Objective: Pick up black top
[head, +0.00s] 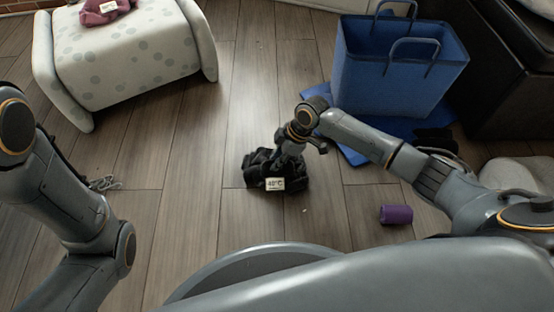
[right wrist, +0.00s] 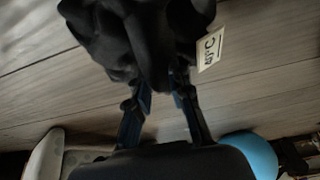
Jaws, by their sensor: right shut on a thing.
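The black top (head: 262,164) is a crumpled dark cloth with a white tag reading 40°C, at the middle of the head view over the wooden floor. My right gripper (head: 291,146) comes down on it from above and is shut on it. In the right wrist view the black top (right wrist: 135,40) bunches between the fingertips of the right gripper (right wrist: 160,92), with its tag hanging at the right. Whether the cloth still touches the floor I cannot tell. My left arm shows at the left of the head view, but its gripper is out of view.
A blue bag (head: 392,80) stands on a blue mat (head: 352,152) at the upper right. A spotted white ottoman (head: 130,55) with a maroon cloth (head: 104,12) is at the upper left.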

